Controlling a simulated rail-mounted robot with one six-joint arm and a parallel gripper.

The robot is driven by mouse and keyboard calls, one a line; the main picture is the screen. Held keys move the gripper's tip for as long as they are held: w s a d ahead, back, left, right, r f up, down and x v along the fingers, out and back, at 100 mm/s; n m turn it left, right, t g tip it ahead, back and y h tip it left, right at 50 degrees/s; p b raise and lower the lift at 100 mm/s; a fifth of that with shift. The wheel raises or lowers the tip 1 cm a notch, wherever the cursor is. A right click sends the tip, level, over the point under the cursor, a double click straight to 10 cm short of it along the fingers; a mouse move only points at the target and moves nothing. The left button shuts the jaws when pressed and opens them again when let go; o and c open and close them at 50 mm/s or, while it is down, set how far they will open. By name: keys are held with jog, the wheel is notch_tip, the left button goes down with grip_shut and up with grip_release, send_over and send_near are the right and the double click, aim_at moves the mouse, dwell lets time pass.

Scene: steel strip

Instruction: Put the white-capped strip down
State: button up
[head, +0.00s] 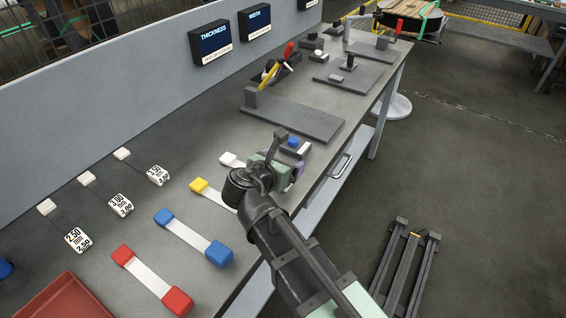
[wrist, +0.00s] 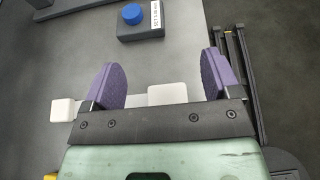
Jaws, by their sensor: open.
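The white-capped strip lies on the grey bench, in line with the other strips. One white cap (head: 228,159) shows in the head view just left of my gripper (head: 284,173); the rest is hidden behind the arm. In the wrist view one white cap (wrist: 63,111) is left of the left finger. The other white cap (wrist: 168,94) is between the two purple fingers of my gripper (wrist: 160,67), with gaps on both sides. My gripper is open and low over the bench's front edge side, holding nothing.
A yellow-capped strip (head: 199,185), a blue-capped strip (head: 191,239) and a red-capped strip (head: 150,279) lie nearer. A grey block with a blue button (head: 293,143) is just beyond my gripper; it also shows in the wrist view (wrist: 132,15). Three tagged gauges stand left, near a red tray (head: 66,299).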

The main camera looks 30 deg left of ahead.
notch_tip(320, 180, up, 16)
jog(key=p, duration=1.3)
jog(key=shift+f+p, duration=0.2)
jog(key=shift+p, duration=0.1)
jog(key=shift+f, duration=0.1)
jog(key=s+d+f+m+g+h, duration=0.1)
jog(key=d+f+m+g, duration=0.3)
jog(key=d+m, duration=0.45)
jog(key=d+f+m+g+h, duration=0.1)
jog(key=d+f+m+g, duration=0.35)
jog(key=m, duration=0.65)
jog(key=w+d+f+m+g+y, duration=0.1)
jog(key=d+m+g, duration=0.4)
jog(key=d+m, duration=1.1)
jog(key=d+f+y, duration=0.1)
jog(key=d, duration=1.4)
jog(key=shift+w, duration=0.15)
